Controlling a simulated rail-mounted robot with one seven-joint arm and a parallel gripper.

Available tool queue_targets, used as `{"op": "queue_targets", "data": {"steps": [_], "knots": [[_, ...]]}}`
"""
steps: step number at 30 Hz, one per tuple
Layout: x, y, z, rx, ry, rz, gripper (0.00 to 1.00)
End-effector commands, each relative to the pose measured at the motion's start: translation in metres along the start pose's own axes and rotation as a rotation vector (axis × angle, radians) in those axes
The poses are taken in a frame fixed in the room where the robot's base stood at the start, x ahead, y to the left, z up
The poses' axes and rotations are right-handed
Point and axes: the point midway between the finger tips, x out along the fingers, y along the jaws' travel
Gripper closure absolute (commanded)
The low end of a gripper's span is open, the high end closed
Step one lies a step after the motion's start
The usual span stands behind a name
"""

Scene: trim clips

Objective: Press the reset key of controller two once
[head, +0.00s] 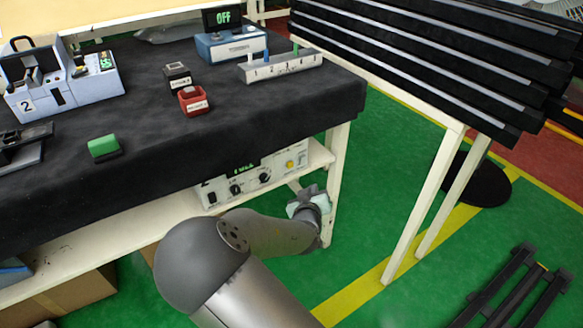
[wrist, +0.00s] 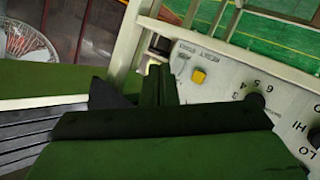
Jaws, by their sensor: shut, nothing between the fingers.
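A pale controller box (head: 255,174) stands on the shelf under the black-topped bench. Its front has dark knobs, a green display partly cut off by the bench edge, and a yellow key (head: 290,164) at its right end. A dark mark at its left end may be a 2, but I cannot read it surely. In the wrist view the yellow key (wrist: 198,76) sits just right of the fingertips of my gripper (wrist: 159,84). The fingers are shut and empty, close to the panel. Contact with the panel cannot be told.
Knobs and printed numbers (wrist: 255,101) lie right of the key, and a small black part (wrist: 160,44) lies above the fingertips. The bench top (head: 140,85) overhangs the shelf. A cream bench leg (head: 336,165) stands close on the right. Green floor is open beyond.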

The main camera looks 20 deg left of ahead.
Motion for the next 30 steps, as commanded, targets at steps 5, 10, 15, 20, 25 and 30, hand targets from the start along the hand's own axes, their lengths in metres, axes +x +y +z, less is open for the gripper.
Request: {"op": "queue_targets", "data": {"steps": [5,10,15,20,25,30], "knots": [[0.001,0.000,0.000,0.001,-0.002,0.000,1.00],[0.008,-0.005,-0.005,0.000,-0.001,0.000,1.00],[0.024,-0.017,-0.016,0.000,-0.001,-0.001,1.00],[0.040,-0.029,-0.028,0.000,-0.001,0.000,1.00],[0.054,-0.038,-0.036,0.002,-0.002,0.001,1.00],[0.060,-0.043,-0.042,0.001,-0.004,0.000,1.00]]}}
